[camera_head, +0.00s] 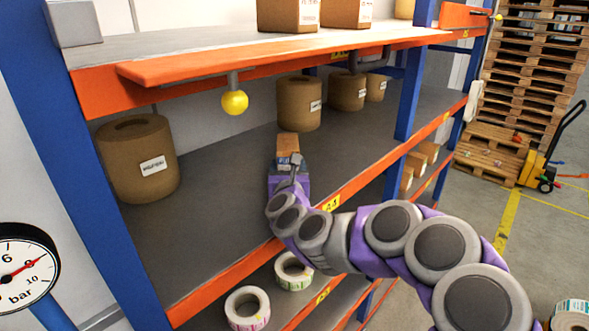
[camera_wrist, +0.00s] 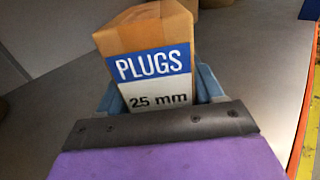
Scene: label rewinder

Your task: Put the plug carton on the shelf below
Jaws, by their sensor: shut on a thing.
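The plug carton (camera_wrist: 150,50) is a small brown box with a blue and white label reading "PLUGS 25 mm". It also shows in the head view (camera_head: 287,143), at the tip of my arm. My gripper (camera_head: 287,160) is shut on it, with blue jaws on both sides of the carton in the wrist view (camera_wrist: 165,88). The carton is over the grey middle shelf (camera_head: 225,190), below the upper orange-edged shelf. I cannot tell whether its base touches the shelf surface. The lower shelf (camera_head: 335,310) shows beneath, partly hidden by my arm.
Brown drums stand on the middle shelf, one at left (camera_head: 137,160) and several at the back (camera_head: 299,103). A yellow ball knob (camera_head: 234,102) hangs under the upper shelf's orange board (camera_head: 270,55). Label rolls (camera_head: 247,308) sit on the lower shelf. Blue posts (camera_head: 408,95) frame the rack.

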